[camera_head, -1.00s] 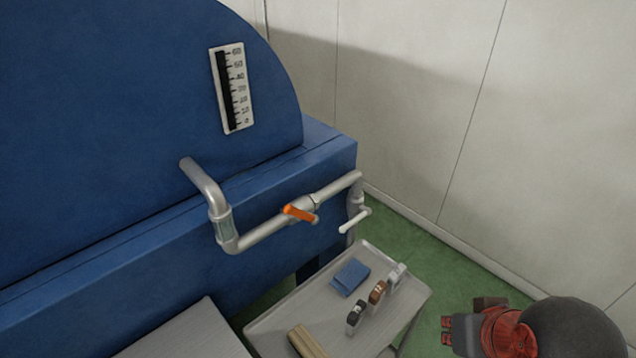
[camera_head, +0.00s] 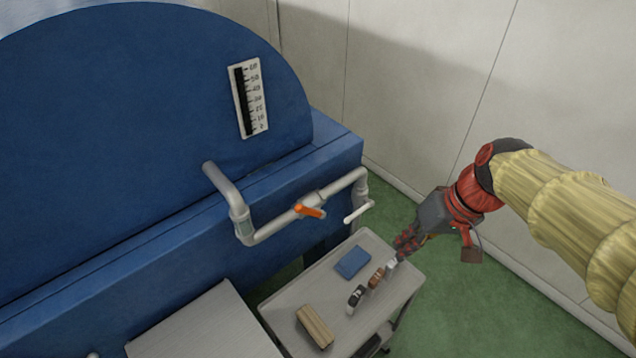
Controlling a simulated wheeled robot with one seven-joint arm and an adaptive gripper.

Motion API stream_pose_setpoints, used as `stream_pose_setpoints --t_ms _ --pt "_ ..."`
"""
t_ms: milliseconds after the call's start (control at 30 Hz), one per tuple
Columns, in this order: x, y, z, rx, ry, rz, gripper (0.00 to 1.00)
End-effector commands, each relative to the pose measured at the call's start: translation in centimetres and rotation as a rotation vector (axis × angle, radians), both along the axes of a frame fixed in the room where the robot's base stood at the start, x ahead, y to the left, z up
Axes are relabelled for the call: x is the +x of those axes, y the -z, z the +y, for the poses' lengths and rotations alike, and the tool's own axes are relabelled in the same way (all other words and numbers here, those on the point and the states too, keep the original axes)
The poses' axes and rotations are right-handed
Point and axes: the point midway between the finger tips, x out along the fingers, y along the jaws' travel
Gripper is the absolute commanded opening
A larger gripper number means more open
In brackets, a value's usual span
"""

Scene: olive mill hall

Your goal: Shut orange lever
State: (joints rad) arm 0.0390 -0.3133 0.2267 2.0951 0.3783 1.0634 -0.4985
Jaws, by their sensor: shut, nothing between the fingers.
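The orange lever (camera_head: 309,211) sits on the grey pipe (camera_head: 275,229) that runs along the front of the blue machine. The lever slants slightly down to the right, out from the pipe. My gripper (camera_head: 401,250) is at the right, over the right edge of the small grey table, lower than the lever and well apart from it. Its fingers look dark, small and closed, with nothing seen between them.
A white-handled lever (camera_head: 357,212) sits on the pipe's right end, between the orange lever and my gripper. The grey table (camera_head: 283,312) below holds a blue cloth (camera_head: 353,262), a wooden block (camera_head: 315,326) and several small items. A gauge (camera_head: 249,97) is on the machine.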

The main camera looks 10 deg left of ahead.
Motion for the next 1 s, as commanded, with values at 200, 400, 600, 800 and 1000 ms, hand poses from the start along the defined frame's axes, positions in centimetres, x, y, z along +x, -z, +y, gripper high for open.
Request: stream_pose_setpoints --t_ms 200,400,600,800,1000 --pt "5.9 -3.0 3.2 0.178 -0.14 0.099 0.0" --pt "10.9 -3.6 5.8 0.363 -0.247 0.131 0.0" --pt "14.6 -3.1 7.6 0.522 -0.315 0.118 0.0" --pt "16.3 -2.4 8.4 0.605 -0.34 0.094 0.0" --pt "16.6 -2.0 8.6 0.618 -0.347 0.087 0.0"
